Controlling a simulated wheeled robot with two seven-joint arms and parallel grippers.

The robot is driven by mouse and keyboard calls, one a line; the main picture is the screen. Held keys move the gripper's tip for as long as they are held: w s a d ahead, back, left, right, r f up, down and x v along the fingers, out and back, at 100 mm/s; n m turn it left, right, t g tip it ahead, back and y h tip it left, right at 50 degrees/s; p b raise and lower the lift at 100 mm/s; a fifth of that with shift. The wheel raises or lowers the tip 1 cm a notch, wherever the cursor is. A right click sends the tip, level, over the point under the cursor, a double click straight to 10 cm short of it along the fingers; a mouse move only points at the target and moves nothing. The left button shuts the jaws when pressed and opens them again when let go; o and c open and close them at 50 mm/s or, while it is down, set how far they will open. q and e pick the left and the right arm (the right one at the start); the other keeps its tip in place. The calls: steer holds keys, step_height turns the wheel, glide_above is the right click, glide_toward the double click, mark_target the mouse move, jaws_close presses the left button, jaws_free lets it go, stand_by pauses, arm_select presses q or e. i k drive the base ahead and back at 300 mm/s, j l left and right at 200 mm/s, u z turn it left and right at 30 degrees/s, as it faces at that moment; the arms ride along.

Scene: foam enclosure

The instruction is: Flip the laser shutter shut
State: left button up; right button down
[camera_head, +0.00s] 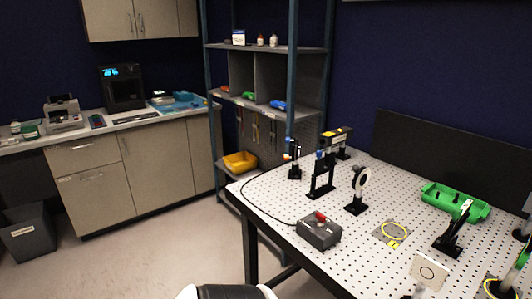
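On the perforated white optical table (290,203) stands a dark box-shaped device with a yellow label (335,136), on black posts at the back left. A black upright mount (320,183) with a blue part near its top stands in front of it. I cannot tell which of these parts is the laser shutter, nor whether it is open or shut. A grey box with a red switch or lever on top (319,232) sits near the table's left front edge, with a black cable running from it. Neither of my grippers shows in this view.
A round-lens mount (357,190), a yellow ring (394,231), a green tray (455,201), a black angled mount (454,230) and a white target card (429,272) stand on the table. A shelf rack (225,95) is behind. Open floor lies left of the table.

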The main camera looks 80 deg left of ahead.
mark_target(319, 164)
steer(key=u, duration=2)
